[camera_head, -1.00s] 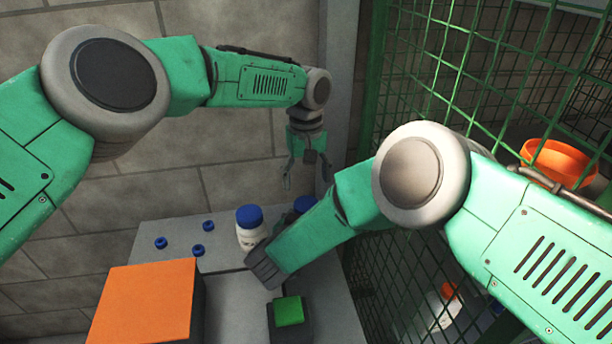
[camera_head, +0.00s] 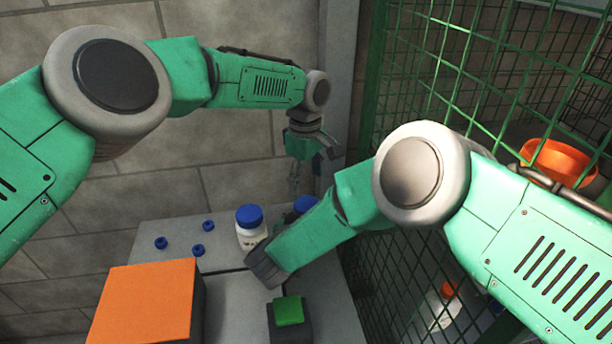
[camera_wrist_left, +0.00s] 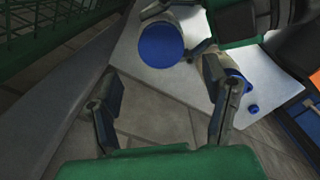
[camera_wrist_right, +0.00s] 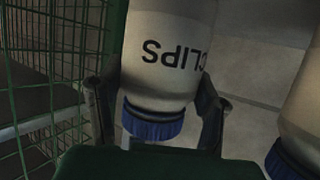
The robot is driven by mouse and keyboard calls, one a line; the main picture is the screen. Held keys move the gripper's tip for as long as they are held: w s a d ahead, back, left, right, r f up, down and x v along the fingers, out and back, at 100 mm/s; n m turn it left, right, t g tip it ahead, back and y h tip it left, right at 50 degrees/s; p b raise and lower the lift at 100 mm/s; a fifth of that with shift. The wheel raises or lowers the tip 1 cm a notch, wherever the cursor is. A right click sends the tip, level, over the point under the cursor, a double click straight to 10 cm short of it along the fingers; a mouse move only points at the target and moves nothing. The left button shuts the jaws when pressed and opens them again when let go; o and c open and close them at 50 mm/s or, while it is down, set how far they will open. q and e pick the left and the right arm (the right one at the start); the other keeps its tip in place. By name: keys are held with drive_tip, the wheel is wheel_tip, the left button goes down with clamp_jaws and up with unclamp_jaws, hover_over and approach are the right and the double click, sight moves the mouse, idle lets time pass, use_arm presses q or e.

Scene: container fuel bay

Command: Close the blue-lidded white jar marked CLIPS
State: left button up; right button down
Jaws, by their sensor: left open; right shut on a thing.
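The white CLIPS jar (camera_wrist_right: 165,60) shows upside down in the right wrist view, its blue lid (camera_wrist_right: 152,124) on its mouth. My right gripper (camera_wrist_right: 153,92) is shut on its body. In the head view its lid (camera_head: 305,204) shows beyond my right forearm, which hides most of the jar. My left gripper (camera_head: 294,178) is open and empty above and behind it. In the left wrist view the lid (camera_wrist_left: 160,45) is ahead of the open fingers (camera_wrist_left: 163,108), apart from them. I cannot tell how tightly the lid sits.
A second blue-lidded white jar (camera_head: 250,232) stands left of the held one. Three small blue knobs (camera_head: 197,251) lie on the grey table (camera_head: 225,290). An orange-topped box (camera_head: 145,305) and a green-topped block (camera_head: 289,311) are nearer. A green mesh fence (camera_head: 375,270) bounds the right.

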sight(306, 203)
use_arm(q)
wheel_tip(306, 203, down, 7)
drive_tip(key=shift+f, duration=0.15)
idle(0.4)
drive_tip(key=c, duration=1.2)
